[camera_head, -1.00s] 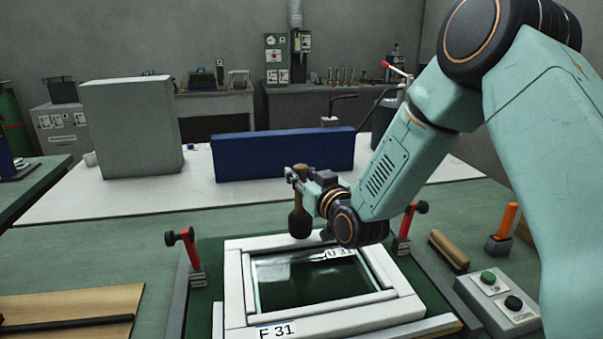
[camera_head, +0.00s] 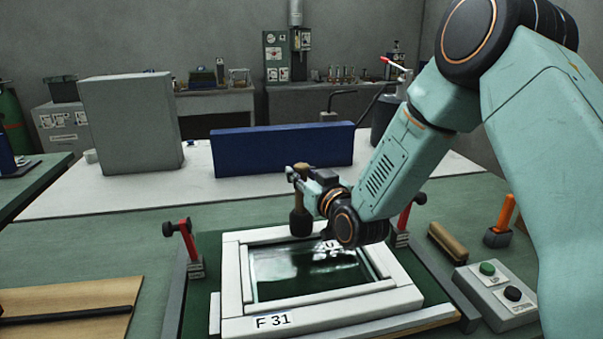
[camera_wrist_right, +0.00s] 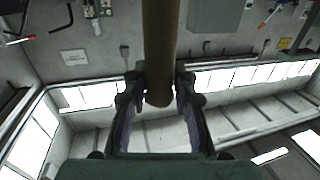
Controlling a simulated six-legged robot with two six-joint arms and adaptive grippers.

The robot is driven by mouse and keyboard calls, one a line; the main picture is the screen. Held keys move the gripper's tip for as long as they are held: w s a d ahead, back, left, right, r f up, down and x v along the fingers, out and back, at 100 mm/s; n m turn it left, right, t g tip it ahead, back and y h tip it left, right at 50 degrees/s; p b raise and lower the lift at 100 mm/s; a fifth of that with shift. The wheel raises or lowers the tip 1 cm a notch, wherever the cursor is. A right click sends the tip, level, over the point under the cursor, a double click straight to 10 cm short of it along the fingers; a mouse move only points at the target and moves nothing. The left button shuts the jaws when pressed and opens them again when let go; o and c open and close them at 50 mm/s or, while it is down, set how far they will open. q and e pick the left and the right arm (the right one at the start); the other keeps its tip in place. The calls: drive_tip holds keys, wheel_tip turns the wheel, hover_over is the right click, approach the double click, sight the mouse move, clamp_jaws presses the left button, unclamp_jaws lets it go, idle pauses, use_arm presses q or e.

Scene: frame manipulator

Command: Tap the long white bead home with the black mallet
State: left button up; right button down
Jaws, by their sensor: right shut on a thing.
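My right gripper (camera_head: 300,175) is shut on the wooden handle of the black mallet. The black mallet (camera_head: 300,222) hangs head down, its dark head at the far side of the white frame (camera_head: 235,285). I cannot tell if the head touches it. In the right wrist view the brown handle (camera_wrist_right: 160,60) sits between the two fingers (camera_wrist_right: 158,90). White strips line the opening around the dark glass (camera_head: 310,272); one lies along the near side (camera_head: 325,303). The far strip is partly hidden by my wrist, so I cannot tell which is the long bead. My left gripper is not in view.
Red-handled clamps stand left (camera_head: 183,245) and right (camera_head: 405,215) of the frame. A control box (camera_head: 495,295) with green and black buttons, a brown brush (camera_head: 447,243) and an orange-handled tool (camera_head: 505,213) are at right. A wooden board (camera_head: 70,305) lies at left. A blue block (camera_head: 280,150) stands behind.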

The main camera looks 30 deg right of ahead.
drive_tip(key=shift+w+a+f, duration=0.1)
drive_tip(key=shift+w+f, duration=0.05)
drive_tip(key=shift+f, duration=0.15)
